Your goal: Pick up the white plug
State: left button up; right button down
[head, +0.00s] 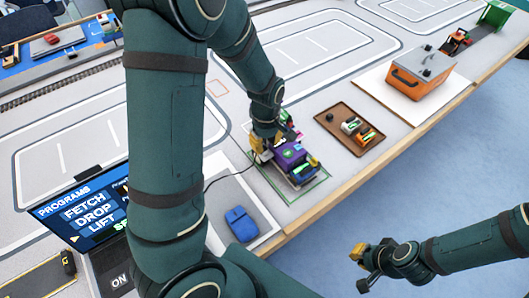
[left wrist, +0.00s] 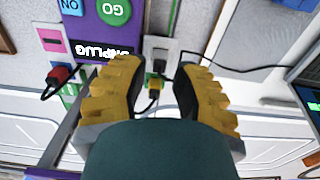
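My left gripper (head: 264,147) is at the near-left side of a purple box (head: 290,156) on the table. In the left wrist view its two yellow-padded fingers (left wrist: 150,72) are apart. Between them a small yellow plug (left wrist: 155,86) on a dark cable and a black plug-like part (left wrist: 160,66) show, not gripped. A red plug (left wrist: 60,74) on a black cable is left of the fingers. I cannot clearly make out a white plug; a small white and green piece (head: 350,125) lies in the brown tray.
The brown tray (head: 341,112) also holds an orange piece (head: 367,136). An orange box (head: 421,73) stands on a white mat behind it. A thin cable curves toward the purple box.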

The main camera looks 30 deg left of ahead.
aim_at(265, 149)
pick_arm(q)
notch_tip(265, 149, down, 3)
jog(key=shift+f+b, duration=0.1)
jog(key=shift+b, duration=0.2)
grip_shut()
jog(key=shift+r, duration=0.2)
notch_tip(265, 149, up, 10)
jog(key=p, duration=0.3)
jog(key=shift+f, duration=0.1)
jog(key=shift+a, duration=0.1)
